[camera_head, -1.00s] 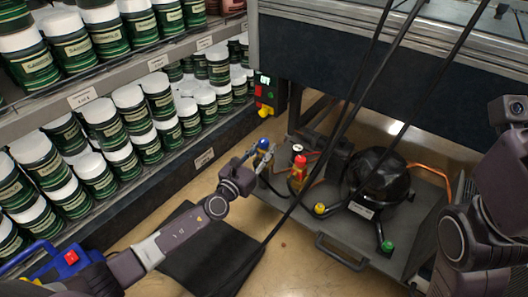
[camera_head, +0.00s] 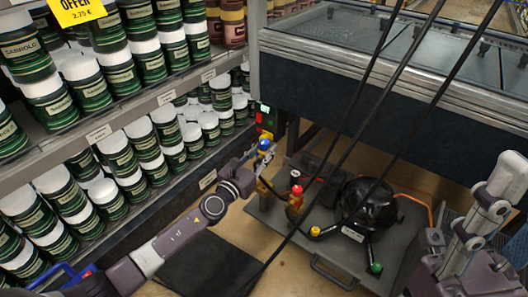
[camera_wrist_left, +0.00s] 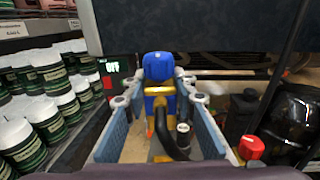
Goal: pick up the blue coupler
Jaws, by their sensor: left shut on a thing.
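The blue coupler (camera_head: 264,145) is upright at the left end of the pump tray. In the left wrist view the coupler (camera_wrist_left: 159,67) has a blue cap and a yellow band, with a dark hose below it. My left gripper (camera_head: 259,158) is around the coupler.
The black pump (camera_head: 367,205) sits on a grey tray (camera_head: 325,262) with red (camera_head: 296,190), yellow (camera_head: 315,231) and green (camera_head: 376,267) fittings. Shelves of green jars (camera_head: 117,152) are at the left. A control box with an OFF display (camera_head: 266,118) is behind the coupler. Dark cables cross the view.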

